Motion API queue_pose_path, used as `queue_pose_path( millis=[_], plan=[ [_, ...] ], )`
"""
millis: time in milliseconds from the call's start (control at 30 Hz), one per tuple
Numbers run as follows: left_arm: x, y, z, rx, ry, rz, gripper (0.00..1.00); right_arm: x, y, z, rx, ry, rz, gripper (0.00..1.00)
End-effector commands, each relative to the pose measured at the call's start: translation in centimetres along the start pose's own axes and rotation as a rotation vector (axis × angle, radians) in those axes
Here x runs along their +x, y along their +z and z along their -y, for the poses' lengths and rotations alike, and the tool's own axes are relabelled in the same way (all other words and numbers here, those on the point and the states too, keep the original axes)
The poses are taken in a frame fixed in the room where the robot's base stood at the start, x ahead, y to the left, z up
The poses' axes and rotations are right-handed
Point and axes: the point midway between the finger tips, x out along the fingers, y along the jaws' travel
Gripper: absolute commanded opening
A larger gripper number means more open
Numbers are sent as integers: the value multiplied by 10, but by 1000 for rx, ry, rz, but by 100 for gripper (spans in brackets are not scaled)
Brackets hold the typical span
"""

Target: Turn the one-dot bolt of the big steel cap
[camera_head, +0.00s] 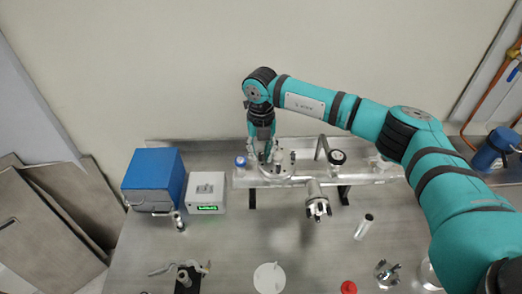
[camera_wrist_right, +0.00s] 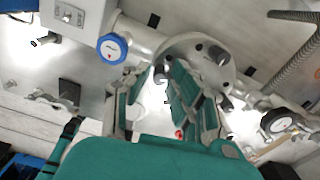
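The big steel cap (camera_head: 283,168) is a round plate on the steel pipe assembly at the back of the table. It also shows in the right wrist view as a pale disc (camera_wrist_right: 190,45) with several dark bolts around its rim. My right gripper (camera_head: 264,155) points down over the cap's left side and hides part of it. In the wrist view its fingers (camera_wrist_right: 155,78) stand apart, with a dark bolt (camera_wrist_right: 159,73) close to the gap between the tips. I cannot tell whether they touch it. The dot marks are too small to read. My left gripper is out of view.
A blue-topped gauge (camera_head: 240,162) sits just left of the cap, and a dark gauge (camera_head: 337,158) to the right. A blue box (camera_head: 153,178) and a white controller (camera_head: 206,190) stand left. Loose parts, including a red cap (camera_head: 348,287), lie in front.

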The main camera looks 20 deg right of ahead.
Motion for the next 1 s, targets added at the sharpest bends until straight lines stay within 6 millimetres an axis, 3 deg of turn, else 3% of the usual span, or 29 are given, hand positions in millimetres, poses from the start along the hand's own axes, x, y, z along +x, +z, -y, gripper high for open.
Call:
queue_pose_path(
  millis=[33, 167, 400, 733, 1000],
  plan=[
    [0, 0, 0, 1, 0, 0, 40, 0, 0, 0, 0, 0, 0, 16],
    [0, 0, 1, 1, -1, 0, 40, 0, 0, 0, 0, 0, 0, 0],
    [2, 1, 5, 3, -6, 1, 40, 1, 0, 0, 14, 0, 0, 0],
    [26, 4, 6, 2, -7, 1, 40, 2, 0, 0, 287, 0, 0, 0],
    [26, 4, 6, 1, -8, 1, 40, -1, 0, 0, 329, 0, 0, 0]
  ],
)
